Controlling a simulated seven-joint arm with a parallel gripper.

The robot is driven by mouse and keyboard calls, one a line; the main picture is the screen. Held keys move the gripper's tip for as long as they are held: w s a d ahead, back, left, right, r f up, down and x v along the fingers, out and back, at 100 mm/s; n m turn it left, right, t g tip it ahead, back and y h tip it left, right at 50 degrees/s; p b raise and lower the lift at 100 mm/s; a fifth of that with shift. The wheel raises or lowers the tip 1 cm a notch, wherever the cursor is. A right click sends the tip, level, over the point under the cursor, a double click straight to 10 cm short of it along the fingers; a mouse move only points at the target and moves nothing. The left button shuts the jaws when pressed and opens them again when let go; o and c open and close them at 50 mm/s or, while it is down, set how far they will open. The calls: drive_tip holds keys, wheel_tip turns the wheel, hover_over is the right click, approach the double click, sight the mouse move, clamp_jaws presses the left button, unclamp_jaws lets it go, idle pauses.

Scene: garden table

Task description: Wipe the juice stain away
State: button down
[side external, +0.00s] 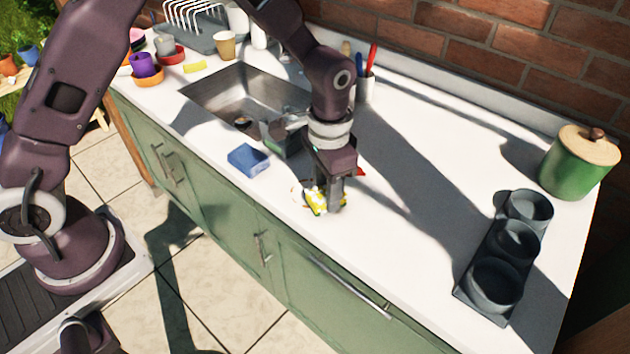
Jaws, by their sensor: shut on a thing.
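My gripper (326,200) points down at the white counter (400,215), near its front edge. It is shut on a yellow-and-white patterned cloth (319,203), which is bunched at counter level under the fingers. A small orange-brown mark (296,190) shows at the cloth's left side; I cannot tell whether it is the juice stain or part of the cloth. A small red patch (361,171) shows just right of my gripper, partly hidden by it. The counter directly beneath my gripper is hidden.
A blue block (249,160) lies left of my gripper, before the metal sink (225,90). A cup with utensils (365,88) stands behind. A dark holder with bowls (497,265) and a green lidded jar (580,163) stand right. The counter between is clear.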

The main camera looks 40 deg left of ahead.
sight(297, 185)
drive_tip(key=shift+w+a, duration=0.1)
drive_tip(key=shift+w, duration=0.9)
drive_tip(key=a, duration=0.7)
drive_tip(key=shift+a, duration=0.35)
drive_tip(key=shift+s+a, duration=0.2)
drive_tip(key=shift+a, duration=0.05)
drive_tip(key=shift+s, duration=0.8)
drive_tip(key=shift+s+d, duration=0.15)
drive_tip(key=shift+d, duration=0.25)
drive_tip(key=d, duration=0.6)
drive_tip(key=shift+d+r, duration=0.1)
drive_tip(key=shift+d, duration=0.7)
wheel_tip(297, 185, up, 3)
drive_tip(key=shift+a+f, duration=0.1)
drive_tip(key=shift+f, duration=0.05)
drive_tip(key=shift+r, duration=2.75)
drive_tip(key=shift+a, duration=0.15)
